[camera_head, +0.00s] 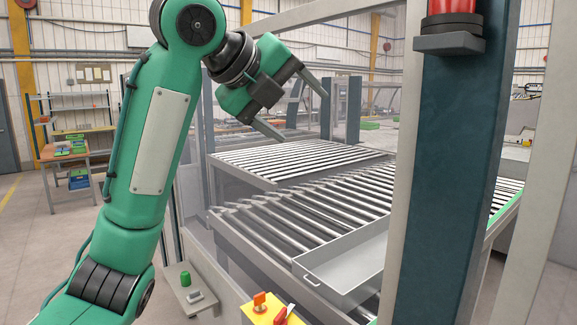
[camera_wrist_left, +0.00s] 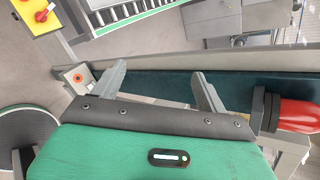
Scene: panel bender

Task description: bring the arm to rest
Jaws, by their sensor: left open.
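My left arm is green and rises on the left of the head view. Its gripper (camera_head: 296,112) is raised in the air in front of the roller conveyor, with its two grey fingers spread apart and nothing between them. In the left wrist view the two fingers of the gripper (camera_wrist_left: 160,88) also stand apart and empty, with a dark blue post (camera_wrist_left: 160,84) behind them. My right gripper is in neither view.
The roller conveyor (camera_head: 300,160) carries a grey metal tray (camera_head: 345,268). A dark blue post (camera_head: 445,150) with a red lamp (camera_head: 450,8) stands at right. A yellow switch box (camera_head: 268,315) is low in front. A wooden table (camera_head: 70,160) stands at left.

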